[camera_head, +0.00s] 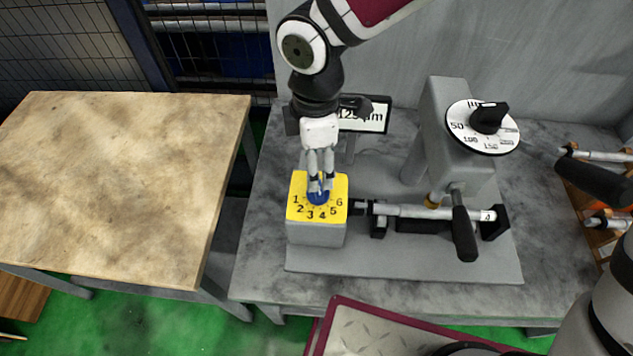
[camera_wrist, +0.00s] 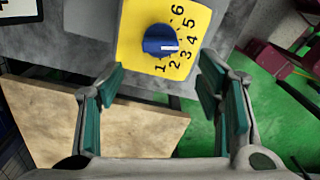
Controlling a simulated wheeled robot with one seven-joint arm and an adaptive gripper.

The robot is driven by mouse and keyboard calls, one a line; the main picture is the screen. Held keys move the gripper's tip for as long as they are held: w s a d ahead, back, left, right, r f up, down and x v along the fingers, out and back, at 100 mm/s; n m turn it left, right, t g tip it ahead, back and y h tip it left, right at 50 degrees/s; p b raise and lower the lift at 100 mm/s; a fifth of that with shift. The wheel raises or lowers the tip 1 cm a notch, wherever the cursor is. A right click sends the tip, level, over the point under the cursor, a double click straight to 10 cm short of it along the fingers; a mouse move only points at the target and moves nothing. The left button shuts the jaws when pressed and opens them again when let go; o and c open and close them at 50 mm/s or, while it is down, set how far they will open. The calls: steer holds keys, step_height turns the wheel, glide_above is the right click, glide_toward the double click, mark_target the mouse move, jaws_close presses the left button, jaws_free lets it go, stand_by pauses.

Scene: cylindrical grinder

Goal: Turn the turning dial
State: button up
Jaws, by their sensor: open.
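The turning dial is a blue round knob (camera_head: 318,197) on a yellow plate (camera_head: 297,212) with the numbers 1 to 6. The plate tops a grey box (camera_head: 316,235) on the grinder. In the wrist view the blue knob (camera_wrist: 161,41) sits upper centre, with a white mark on its right side, on the yellow plate (camera_wrist: 135,60). My gripper (camera_head: 320,184) points down over the dial in the head view and partly hides the knob. In the wrist view my gripper (camera_wrist: 160,85) is open, its green-padded fingers wide apart, with nothing between the pads.
A second, black knob (camera_head: 489,117) with a white scale stands on a grey column (camera_head: 452,140) at right. A display (camera_head: 375,115) stands behind my gripper. A horizontal spindle (camera_head: 425,212) and a black handle (camera_head: 463,232) lie right of the dial. A wooden table (camera_head: 120,180) is at left.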

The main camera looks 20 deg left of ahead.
step_height(320, 180, down, 8)
steer(key=shift+f, duration=0.25)
steer(key=c, duration=1.1)
